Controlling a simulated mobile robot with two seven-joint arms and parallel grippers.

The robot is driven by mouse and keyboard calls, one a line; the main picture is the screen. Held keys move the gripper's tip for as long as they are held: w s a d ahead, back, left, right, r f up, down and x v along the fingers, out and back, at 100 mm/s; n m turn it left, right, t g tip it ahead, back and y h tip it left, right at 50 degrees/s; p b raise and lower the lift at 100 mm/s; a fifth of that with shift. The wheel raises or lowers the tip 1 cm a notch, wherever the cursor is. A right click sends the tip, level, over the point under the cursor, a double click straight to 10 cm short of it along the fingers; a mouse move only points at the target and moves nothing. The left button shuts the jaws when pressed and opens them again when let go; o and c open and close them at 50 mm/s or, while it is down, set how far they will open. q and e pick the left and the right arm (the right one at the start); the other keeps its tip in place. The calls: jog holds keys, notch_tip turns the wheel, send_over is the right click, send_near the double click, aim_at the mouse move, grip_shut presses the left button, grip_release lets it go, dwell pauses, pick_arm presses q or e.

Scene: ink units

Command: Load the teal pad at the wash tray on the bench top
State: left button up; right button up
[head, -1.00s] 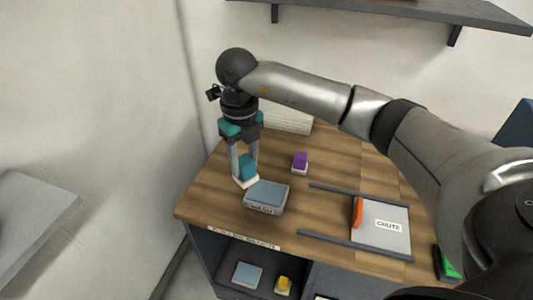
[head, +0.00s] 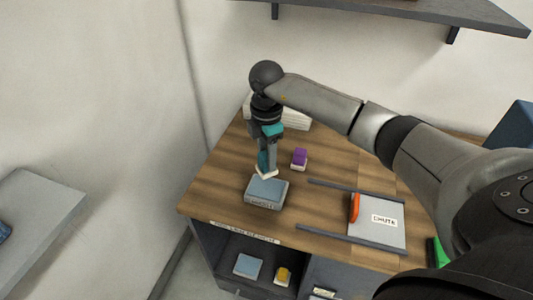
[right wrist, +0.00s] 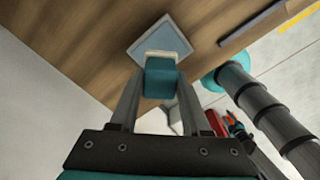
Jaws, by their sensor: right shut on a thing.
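The teal pad (head: 262,162), a teal block on a white base, is in my right gripper (head: 268,167). It also shows in the right wrist view (right wrist: 160,79), between the two fingers, with its white base facing the bench. The wash tray (head: 262,204), a small grey-blue tray with a pale rim and a label too blurred to read, sits on the wooden bench top (head: 225,195). The pad is at the tray's far edge in the head view, tilted. In the right wrist view the tray (right wrist: 136,52) lies just beyond the pad. I cannot tell whether they touch. My left gripper is not in view.
A purple pad (head: 299,157) stands close right of my gripper. Right of the tray are dark rails, a plate marked CHUTE (head: 385,233) and an orange piece (head: 355,207). A white stack (head: 292,122) is behind. A blue tray (head: 248,265) and yellow pad (head: 283,274) sit on the shelf below.

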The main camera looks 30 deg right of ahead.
aim_at(267, 174)
jog(key=shift+f+b, duration=2.9)
jog(key=shift+f, duration=0.1)
jog(key=shift+f, duration=0.5)
jog(key=shift+s+f, duration=0.1)
notch_tip(267, 174, up, 7)
jog(key=p, duration=0.6)
jog(key=shift+p, duration=0.35)
jog(key=shift+a, duration=0.1)
dwell(0.6)
